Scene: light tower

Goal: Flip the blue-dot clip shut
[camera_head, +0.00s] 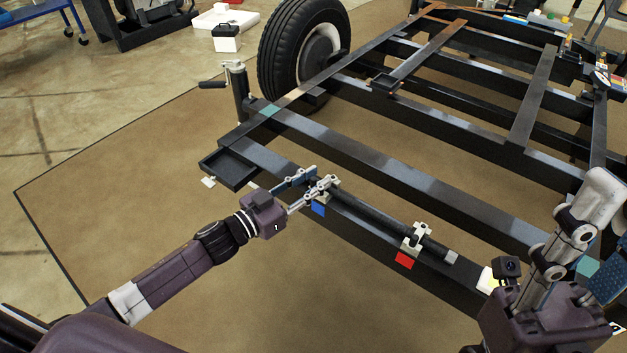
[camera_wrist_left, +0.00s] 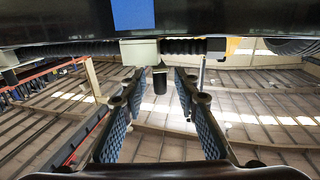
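The blue-dot clip (camera_head: 327,187) is a small pale clip on the frame's near beam, above a blue square (camera_head: 318,209). My left gripper (camera_head: 304,186) is at this clip, its fingers reaching it from the left. In the left wrist view the fingers (camera_wrist_left: 160,108) stand apart, with a dark knob (camera_wrist_left: 160,82) showing between them below the pale clip block (camera_wrist_left: 139,52). Contact is unclear, and the fingers partly hide the clip in the head view. A second clip (camera_head: 416,238) sits above a red square (camera_head: 404,260). My right gripper (camera_head: 600,232) looks open and empty, partly cut off.
A black tube (camera_head: 370,211) runs along the near beam (camera_head: 358,238) through both clips. The dark trailer frame extends back, with a wheel (camera_head: 300,50) and a crank jack (camera_head: 236,90) at its left. The brown mat (camera_head: 130,190) is bare left of the frame.

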